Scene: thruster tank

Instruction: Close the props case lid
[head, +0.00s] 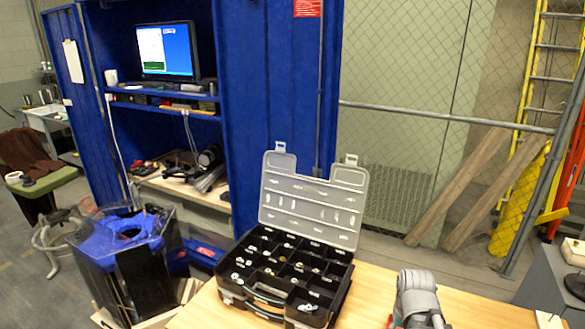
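The props case is a black compartment box (268,277) on the wooden table, with small parts in its many compartments. Its translucent grey lid (312,206) stands open, raised upright at the back of the case, with two latches on its top edge. A handle shows at the front of the case. Part of my arm shows at the bottom edge, to the right of the case and apart from it. My gripper's fingertips cannot be made out, so its opening is hidden.
The wooden table (465,308) has bare room right of the case. A blue cabinet (270,90) with a monitor (167,50) stands behind. A transparent tank with blue parts (125,235) is at the left. A chain-link fence, leaning planks (465,185) and a yellow ladder are at the back right.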

